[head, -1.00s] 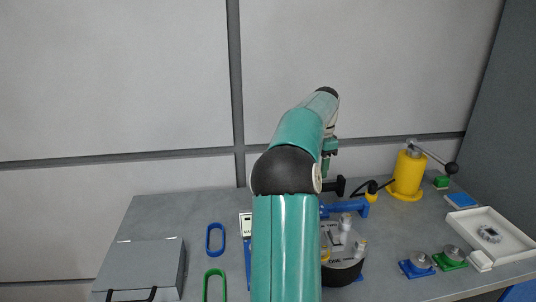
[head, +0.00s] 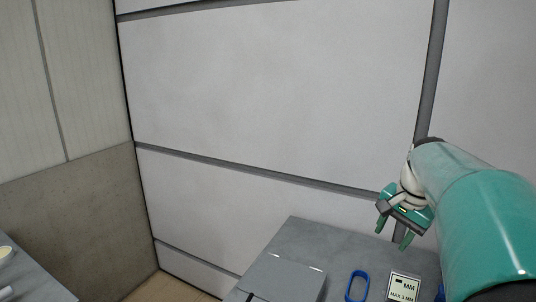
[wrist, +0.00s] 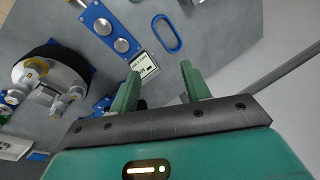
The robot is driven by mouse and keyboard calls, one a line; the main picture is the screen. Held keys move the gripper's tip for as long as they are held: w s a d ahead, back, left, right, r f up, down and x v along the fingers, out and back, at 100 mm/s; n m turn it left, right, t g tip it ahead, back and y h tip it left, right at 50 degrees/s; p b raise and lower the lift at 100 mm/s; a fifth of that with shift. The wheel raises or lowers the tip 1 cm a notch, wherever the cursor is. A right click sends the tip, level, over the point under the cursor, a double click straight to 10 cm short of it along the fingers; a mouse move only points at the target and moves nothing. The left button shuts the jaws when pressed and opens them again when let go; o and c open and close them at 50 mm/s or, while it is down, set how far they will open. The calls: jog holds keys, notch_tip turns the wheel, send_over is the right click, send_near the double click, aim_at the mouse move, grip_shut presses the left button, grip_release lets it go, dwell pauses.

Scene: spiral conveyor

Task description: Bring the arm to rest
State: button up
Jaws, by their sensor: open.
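My gripper (head: 392,230) is at the right of the head view, held above the grey table, with its fingers pointing down. My green arm fills the right edge. In the wrist view my gripper (wrist: 160,80) shows two green fingers apart with nothing between them. A small sign (wrist: 146,66) lies beyond the left fingertip in that view.
A grey box (head: 284,278) and a blue oval ring (head: 357,286) are on the table. The sign reading MM (head: 403,287) is beside them. The wrist view shows a black round device (wrist: 50,75) and a blue plate with metal discs (wrist: 110,30). Another surface (head: 25,275) is at lower left.

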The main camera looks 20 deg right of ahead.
jog(key=s+a+f+n+t, duration=0.1)
jog(key=s+a+f+n, duration=0.1)
jog(key=a, duration=0.7)
jog(key=s+a+f+n+t, duration=0.1)
jog(key=s+a+n, duration=0.4)
jog(key=a, duration=0.5)
jog(key=s+a+f+n, duration=0.3)
jog(key=a+n, duration=0.3)
jog(key=a, duration=0.3)
jog(key=shift+s+a+f+n+t, duration=0.25)
jog(key=shift+s+f+n+t, duration=0.05)
jog(key=shift+t, duration=0.1)
jog(key=shift+c, duration=1.1)
jog(key=shift+d, duration=0.15)
